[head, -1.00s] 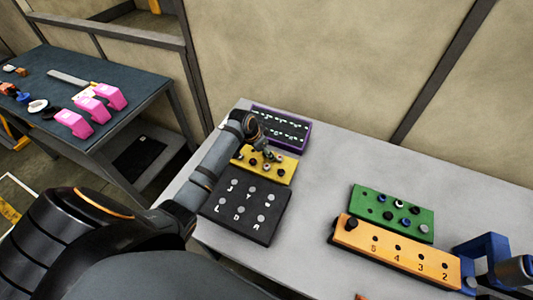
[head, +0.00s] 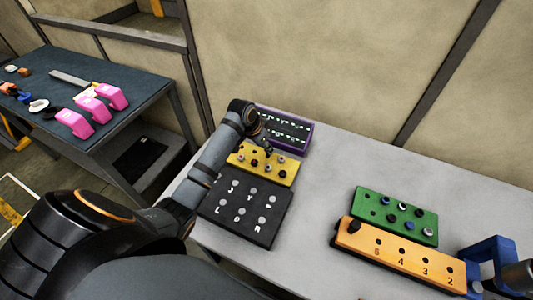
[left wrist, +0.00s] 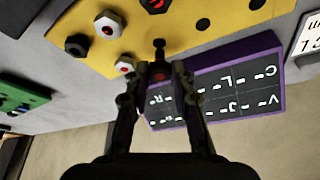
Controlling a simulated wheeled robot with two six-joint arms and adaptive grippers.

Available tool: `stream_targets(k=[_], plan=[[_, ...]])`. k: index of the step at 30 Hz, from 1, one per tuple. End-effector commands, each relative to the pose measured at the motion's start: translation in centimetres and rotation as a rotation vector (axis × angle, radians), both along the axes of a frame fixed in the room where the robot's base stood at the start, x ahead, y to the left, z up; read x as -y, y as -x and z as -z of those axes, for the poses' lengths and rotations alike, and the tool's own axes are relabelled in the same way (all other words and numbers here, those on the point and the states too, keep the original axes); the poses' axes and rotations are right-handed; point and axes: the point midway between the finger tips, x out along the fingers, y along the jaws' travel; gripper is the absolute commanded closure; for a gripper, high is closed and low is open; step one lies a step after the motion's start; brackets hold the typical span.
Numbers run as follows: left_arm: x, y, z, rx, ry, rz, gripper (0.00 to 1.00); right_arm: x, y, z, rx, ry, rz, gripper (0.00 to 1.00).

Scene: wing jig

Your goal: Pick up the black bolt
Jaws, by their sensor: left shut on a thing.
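The bolt's lower part is hidden between the fingertips. Another black bolt (left wrist: 77,44) sits in the yellow block, beside two silver bolts with red centres, one (left wrist: 108,24) farther from the fingers and one (left wrist: 125,64) closer. My right gripper is not in view.
A purple-framed dark panel (head: 309,136) stands behind the yellow block. A black lettered board (head: 232,225) lies in front. A green block (head: 371,196) with bolts and an orange numbered block (head: 360,241) are to the right. The grey table between is clear.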

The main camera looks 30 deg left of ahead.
Motion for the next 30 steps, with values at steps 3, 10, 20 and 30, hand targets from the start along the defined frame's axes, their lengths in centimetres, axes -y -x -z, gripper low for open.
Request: stream_targets(k=[3,10,20,30], plan=[[1.9,1.4,-2.5,0.008,0.002,0.004,1.00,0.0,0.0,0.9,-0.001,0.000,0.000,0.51],[6.7,5.6,-7.1,0.006,0.008,0.004,1.00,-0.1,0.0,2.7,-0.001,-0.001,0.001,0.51],[10.3,9.1,-10.0,-0.001,0.004,0.001,1.00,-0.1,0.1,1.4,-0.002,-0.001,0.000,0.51],[10.5,9.3,-9.9,0.000,0.000,0.000,1.00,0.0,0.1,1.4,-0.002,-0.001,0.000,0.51]])
